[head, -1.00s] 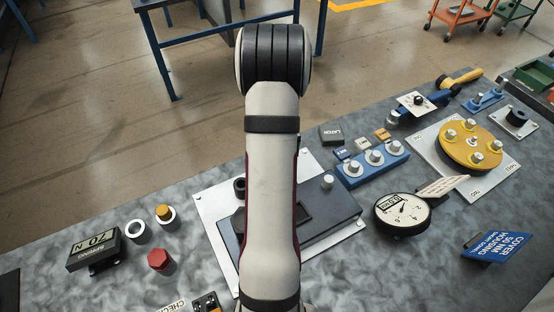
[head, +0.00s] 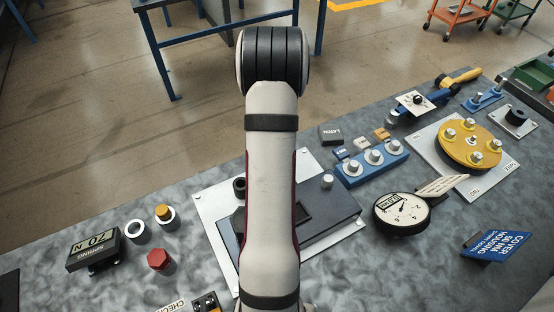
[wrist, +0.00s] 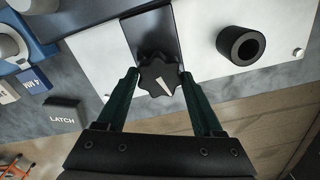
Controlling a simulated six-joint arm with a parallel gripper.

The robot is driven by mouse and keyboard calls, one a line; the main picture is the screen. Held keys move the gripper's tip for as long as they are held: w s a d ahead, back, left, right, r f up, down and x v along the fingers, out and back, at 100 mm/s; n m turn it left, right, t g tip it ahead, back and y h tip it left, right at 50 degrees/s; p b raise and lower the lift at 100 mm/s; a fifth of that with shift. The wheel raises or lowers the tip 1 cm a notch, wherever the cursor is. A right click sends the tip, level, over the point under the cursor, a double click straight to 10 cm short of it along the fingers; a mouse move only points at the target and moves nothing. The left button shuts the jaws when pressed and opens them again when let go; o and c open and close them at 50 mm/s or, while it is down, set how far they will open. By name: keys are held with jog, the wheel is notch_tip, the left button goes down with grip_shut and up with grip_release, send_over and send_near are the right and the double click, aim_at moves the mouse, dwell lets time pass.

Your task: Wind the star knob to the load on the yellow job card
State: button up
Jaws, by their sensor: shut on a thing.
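The black star knob (wrist: 158,76) with a white pointer mark shows in the wrist view, at the end of a dark block (wrist: 150,30). My gripper (wrist: 159,78) is shut on it, one green finger on each side. The white pointer slants down and right. In the head view my arm hides the knob and gripper. A round white dial gauge (head: 402,210) with a small display stands to the right; its exact reading is too small to tell. A pale card (head: 442,186) with small print sits beside the gauge; I cannot tell whether it is the yellow job card.
A display reading SPRING 70 N (head: 95,246) stands at left, near a red hex knob (head: 160,260). A blue block with several pegs (head: 372,168), a yellow disc (head: 468,143) and a blue cover sign (head: 497,247) lie right. A black ring (wrist: 241,45) stands beside the dark block.

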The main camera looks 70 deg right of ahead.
jog(key=m, duration=0.3)
jog(key=shift+m, duration=2.2)
jog(key=o, duration=1.4)
jog(key=shift+c, duration=0.2)
